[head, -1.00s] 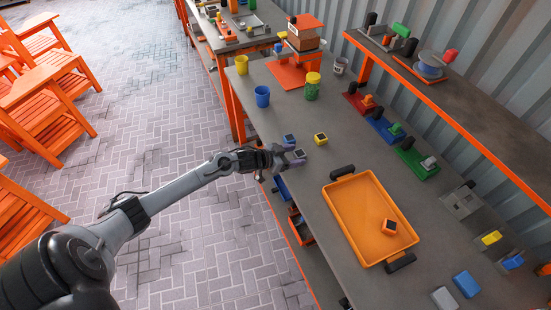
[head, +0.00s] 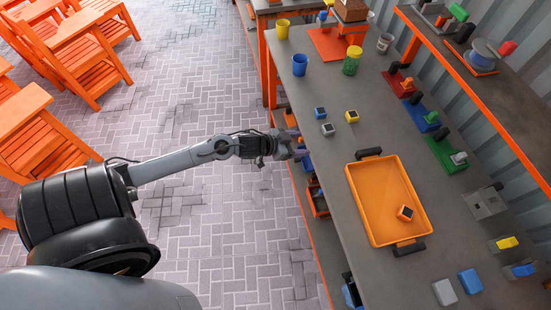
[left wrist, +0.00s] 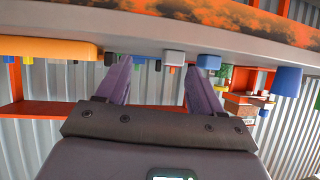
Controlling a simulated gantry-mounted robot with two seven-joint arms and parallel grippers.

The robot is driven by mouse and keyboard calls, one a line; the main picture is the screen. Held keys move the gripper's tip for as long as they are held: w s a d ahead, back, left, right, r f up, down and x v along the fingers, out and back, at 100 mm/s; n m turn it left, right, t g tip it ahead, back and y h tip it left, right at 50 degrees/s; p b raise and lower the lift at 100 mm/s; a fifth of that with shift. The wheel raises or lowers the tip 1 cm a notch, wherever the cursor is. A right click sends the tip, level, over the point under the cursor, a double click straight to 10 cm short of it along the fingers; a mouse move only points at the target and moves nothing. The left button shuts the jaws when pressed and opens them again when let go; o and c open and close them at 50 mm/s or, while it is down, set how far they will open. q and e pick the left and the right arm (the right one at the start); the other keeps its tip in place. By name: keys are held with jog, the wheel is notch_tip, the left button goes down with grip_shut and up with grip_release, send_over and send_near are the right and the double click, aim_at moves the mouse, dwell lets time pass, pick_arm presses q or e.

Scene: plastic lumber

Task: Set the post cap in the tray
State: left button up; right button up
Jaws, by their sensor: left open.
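My left gripper (head: 299,147) is open and empty at the near edge of the workbench, left of the post caps. Its two purple fingers stand apart in the left wrist view (left wrist: 160,80). Small square caps with dark tops stand on the bench: a grey one (head: 328,129) nearest the gripper, a blue one (head: 320,112), and a yellow one (head: 352,116). An orange cap (head: 406,213) lies in the orange tray (head: 364,199), near its front right corner. The tray has black handles. My right gripper is out of view.
A blue cup (head: 300,65), a yellow cup (head: 282,29) and a green jar with yellow lid (head: 352,61) stand farther back. Red, blue and green holders (head: 446,154) line the wall side. Grey and blue blocks (head: 470,281) lie front right. Bench between caps and tray is clear.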

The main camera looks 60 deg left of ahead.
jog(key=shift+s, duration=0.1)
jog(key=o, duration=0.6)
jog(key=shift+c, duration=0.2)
pick_arm(q)
jog(key=s+d+r+g+y, duration=0.1)
jog(key=s+d+g, duration=0.3)
jog(key=s+d, duration=0.4)
jog(key=s+d+r+n+g+y, duration=0.1)
jog(key=s+d+g, duration=0.3)
jog(key=s+d, duration=0.4)
jog(key=s, duration=0.5)
jog(key=shift+d+g, duration=0.15)
jog(key=shift+g, duration=0.15)
jog(key=shift+f, duration=0.1)
